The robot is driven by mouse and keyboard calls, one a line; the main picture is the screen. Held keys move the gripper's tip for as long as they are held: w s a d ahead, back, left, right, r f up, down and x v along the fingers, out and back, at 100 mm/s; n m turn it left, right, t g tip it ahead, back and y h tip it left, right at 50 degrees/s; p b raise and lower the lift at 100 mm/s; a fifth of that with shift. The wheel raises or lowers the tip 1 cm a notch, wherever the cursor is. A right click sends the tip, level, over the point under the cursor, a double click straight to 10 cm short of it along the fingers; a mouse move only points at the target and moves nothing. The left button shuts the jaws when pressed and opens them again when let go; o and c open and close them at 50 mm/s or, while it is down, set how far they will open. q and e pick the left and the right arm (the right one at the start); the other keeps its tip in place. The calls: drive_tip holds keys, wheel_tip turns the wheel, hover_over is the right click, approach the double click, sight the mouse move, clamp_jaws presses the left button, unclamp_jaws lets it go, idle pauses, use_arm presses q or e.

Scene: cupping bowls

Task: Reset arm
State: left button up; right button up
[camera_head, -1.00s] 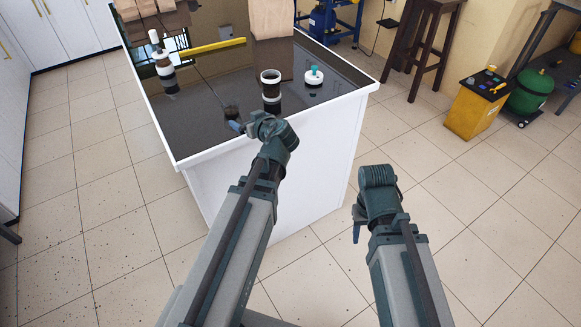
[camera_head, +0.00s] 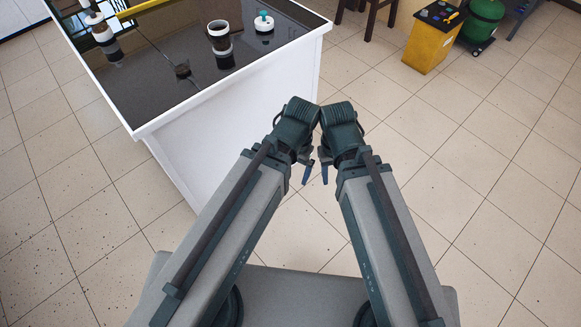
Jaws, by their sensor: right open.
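My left gripper (camera_head: 307,173) hangs beside the white counter's front corner, off the counter top. Only a blue fingertip shows clearly, so its opening cannot be told. My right gripper (camera_head: 325,173) hangs just right of it and is open, though mostly hidden by its wrist. No object shows at either gripper. The two wrists come together in the middle of the view, touching or nearly so.
The counter's dark glossy top (camera_head: 150,85) holds a white-rimmed cup (camera_head: 219,36), a white lidded piece with a teal knob (camera_head: 264,22) and a stacked piece (camera_head: 99,28). A yellow box (camera_head: 432,40) and green tank (camera_head: 484,18) stand at upper right. Tiled floor is clear at right.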

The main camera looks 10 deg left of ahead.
wheel_tip(320, 180, up, 7)
drive_tip(key=p, duration=0.7)
